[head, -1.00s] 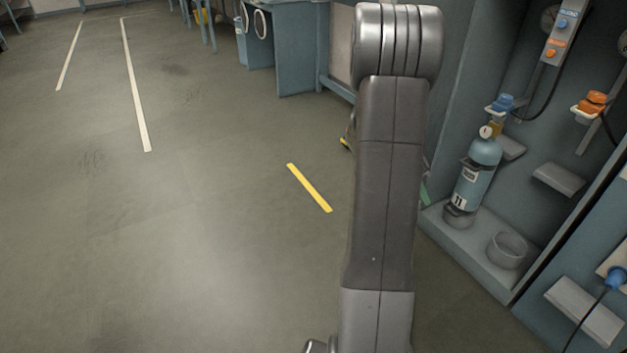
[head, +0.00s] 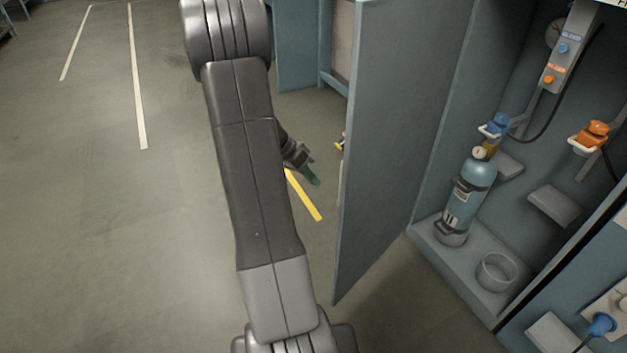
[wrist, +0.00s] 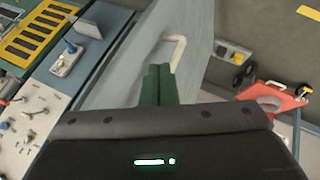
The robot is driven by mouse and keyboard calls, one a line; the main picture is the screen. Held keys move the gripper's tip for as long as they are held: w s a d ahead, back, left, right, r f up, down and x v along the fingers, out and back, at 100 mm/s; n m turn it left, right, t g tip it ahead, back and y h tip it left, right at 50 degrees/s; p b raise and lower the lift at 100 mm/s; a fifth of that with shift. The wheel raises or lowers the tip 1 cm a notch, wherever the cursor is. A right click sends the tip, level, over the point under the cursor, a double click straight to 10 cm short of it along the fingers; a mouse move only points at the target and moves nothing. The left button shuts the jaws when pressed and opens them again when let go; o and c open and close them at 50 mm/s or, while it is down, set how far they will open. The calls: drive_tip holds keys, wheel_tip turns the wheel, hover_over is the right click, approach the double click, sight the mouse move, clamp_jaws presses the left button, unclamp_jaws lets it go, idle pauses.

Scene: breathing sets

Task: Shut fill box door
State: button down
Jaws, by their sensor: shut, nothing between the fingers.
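The fill box door (head: 392,140) is a tall grey-blue panel standing open at the left side of the fill box (head: 425,236). In the wrist view the door (wrist: 130,62) fills the upper middle and carries a pale bar handle (wrist: 178,50). My gripper (head: 314,179) is left of the door in the head view, partly hidden by my arm. Its green fingers (wrist: 158,82) are together and empty, close to the handle in the wrist view. I cannot tell whether they touch it. A blue cylinder (head: 467,203) marked 11 stands inside the box.
An empty round cup (head: 496,271) sits right of the cylinder. Blue and orange connectors (head: 592,134) hang inside on hoses. The floor (head: 150,230) left of my arm is clear. The wrist view shows a red item (wrist: 270,105) beyond the door.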

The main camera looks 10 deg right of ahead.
drive_tip(key=s+d+f, duration=0.3)
drive_tip(key=d, duration=0.2)
drive_tip(key=shift+s+f, duration=0.15)
drive_tip(key=shift+s, duration=0.2)
drive_tip(key=shift+d, duration=0.1)
